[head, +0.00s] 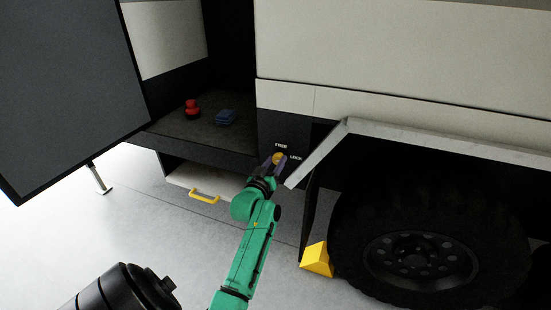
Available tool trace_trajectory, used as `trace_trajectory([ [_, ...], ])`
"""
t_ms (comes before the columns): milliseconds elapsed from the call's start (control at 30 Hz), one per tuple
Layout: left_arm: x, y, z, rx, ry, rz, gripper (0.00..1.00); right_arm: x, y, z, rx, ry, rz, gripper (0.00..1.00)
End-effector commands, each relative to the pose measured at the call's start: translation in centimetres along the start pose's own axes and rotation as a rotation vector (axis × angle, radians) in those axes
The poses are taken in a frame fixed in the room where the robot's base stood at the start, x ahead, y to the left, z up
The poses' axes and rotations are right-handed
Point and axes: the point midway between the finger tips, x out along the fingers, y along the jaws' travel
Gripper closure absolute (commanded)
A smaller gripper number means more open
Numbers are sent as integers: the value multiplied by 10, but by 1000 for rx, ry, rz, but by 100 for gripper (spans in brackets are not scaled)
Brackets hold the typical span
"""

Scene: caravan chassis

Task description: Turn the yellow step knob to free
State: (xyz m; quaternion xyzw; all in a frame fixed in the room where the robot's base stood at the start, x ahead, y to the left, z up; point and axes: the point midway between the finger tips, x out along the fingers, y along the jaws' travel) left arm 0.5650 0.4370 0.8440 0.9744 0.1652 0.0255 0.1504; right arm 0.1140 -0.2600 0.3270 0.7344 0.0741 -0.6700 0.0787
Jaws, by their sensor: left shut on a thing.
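The yellow step knob (278,157) is on the dark side panel of the caravan, to the right of the doorway. A white FREE label (281,145) sits above it and a LOCK label (296,158) to its right. My left gripper (274,162) reaches up from below and is shut on the knob. The fingers cover part of the knob, so which label it points at cannot be told. My right gripper is not in view.
A yellow handle (204,196) is on the step below the doorway. A red object (192,108) and a blue one (225,117) lie on the doorway floor. A wheel (420,255), yellow chock (317,260) and slanted grey arch edge (318,155) are on the right.

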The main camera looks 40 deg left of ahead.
Motion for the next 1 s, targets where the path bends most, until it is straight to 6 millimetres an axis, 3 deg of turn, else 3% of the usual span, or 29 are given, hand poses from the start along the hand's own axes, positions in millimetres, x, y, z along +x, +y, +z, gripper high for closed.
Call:
trace_trajectory([
  [33, 0, 1, -4, -43, -1, -1, 100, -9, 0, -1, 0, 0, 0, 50],
  [400, 0, -1, -3, -395, 0, -1, 100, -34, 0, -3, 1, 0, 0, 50],
  [1000, 0, -3, 0, -958, 0, 0, 100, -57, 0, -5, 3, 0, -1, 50],
])
